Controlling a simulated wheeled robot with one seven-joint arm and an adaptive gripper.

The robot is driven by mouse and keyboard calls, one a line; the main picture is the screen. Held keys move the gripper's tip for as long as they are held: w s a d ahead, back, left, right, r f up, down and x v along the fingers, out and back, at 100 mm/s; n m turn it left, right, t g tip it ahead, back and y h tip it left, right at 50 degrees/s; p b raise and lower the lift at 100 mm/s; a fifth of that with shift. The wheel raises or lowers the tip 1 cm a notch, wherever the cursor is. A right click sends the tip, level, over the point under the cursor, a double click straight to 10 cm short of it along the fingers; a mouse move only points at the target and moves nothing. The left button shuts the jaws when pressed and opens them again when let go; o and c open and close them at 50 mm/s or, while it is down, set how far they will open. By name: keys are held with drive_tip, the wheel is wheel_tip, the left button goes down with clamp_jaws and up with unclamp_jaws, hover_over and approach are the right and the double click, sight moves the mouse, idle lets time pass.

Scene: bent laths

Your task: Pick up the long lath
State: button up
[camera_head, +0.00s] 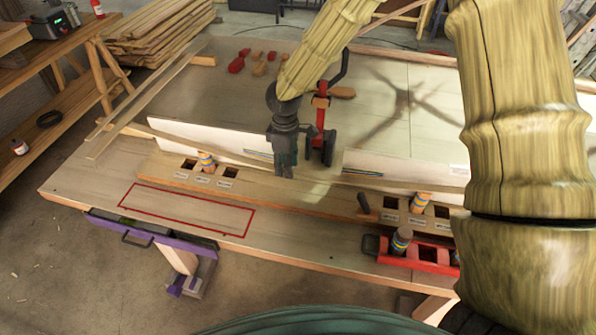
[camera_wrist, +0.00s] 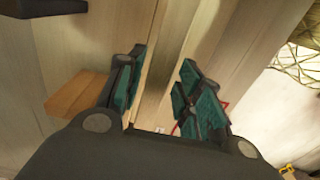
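A long thin wooden lath (camera_head: 226,157) runs across the bench in front of the white panels, from the left towards the right end. My gripper (camera_head: 284,170) points down over about the middle of its length and hides part of it. In the wrist view my gripper (camera_wrist: 160,88) is open, with its two dark green-padded fingers apart. A pale wooden strip, apparently the lath (camera_wrist: 166,62), runs lengthwise between the fingers. I see gaps beside it and cannot tell how far below the fingertips it lies.
The workbench (camera_head: 75,178) bears a red-outlined rectangle (camera_head: 187,209) at front left. A red clamp (camera_head: 321,118) stands close behind my gripper. Slotted wooden blocks (camera_head: 287,197) lie in front, a red tray (camera_head: 428,253) at front right. More laths (camera_head: 150,92) stick out at the left.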

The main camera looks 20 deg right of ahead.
clamp_jaws()
